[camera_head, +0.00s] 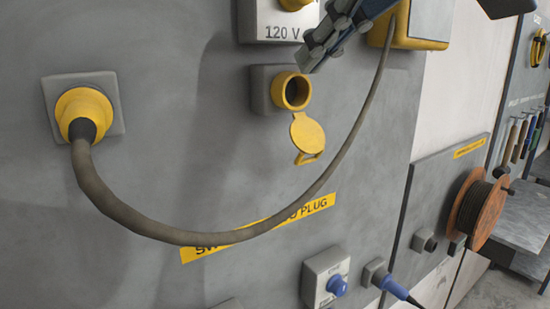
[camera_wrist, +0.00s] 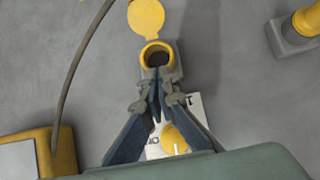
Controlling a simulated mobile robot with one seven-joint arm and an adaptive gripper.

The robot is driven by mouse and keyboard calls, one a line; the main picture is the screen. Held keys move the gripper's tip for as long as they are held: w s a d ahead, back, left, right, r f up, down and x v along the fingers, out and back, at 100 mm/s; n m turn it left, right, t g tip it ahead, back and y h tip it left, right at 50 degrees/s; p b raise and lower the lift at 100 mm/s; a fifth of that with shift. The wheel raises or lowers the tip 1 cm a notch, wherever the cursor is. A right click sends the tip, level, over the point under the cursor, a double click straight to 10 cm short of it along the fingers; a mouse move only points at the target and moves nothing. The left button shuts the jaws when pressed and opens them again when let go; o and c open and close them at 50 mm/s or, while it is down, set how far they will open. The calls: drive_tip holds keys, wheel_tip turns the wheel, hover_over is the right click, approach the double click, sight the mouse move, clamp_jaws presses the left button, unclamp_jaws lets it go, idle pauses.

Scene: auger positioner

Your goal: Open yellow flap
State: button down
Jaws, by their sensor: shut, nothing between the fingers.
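The yellow flap (camera_head: 307,135) hangs open below its yellow round socket (camera_head: 292,91), and the socket's dark opening is uncovered. The wrist view shows the scene upside down, with the flap (camera_wrist: 147,17) above the socket (camera_wrist: 157,54) and swung clear of it. My gripper (camera_head: 309,58) is shut and empty, its tips just above and to the right of the socket in the head view. In the wrist view my gripper (camera_wrist: 158,84) points at the socket's rim. I cannot tell whether the tips touch the socket housing. The flap is apart from the fingers.
A grey cable (camera_head: 205,236) loops below the flap from a yellow plug (camera_head: 83,110) to a yellow box (camera_head: 412,30). A 120 V switch box (camera_head: 278,22) with a yellow knob is above the socket. A cable reel (camera_head: 478,212) stands at the right.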

drive_tip(key=s+d, duration=0.4)
drive_tip(key=s, duration=0.2)
drive_tip(key=shift+s+d, duration=0.25)
drive_tip(key=shift+s, duration=0.05)
drive_tip(key=shift+s, duration=0.1)
idle(0.5)
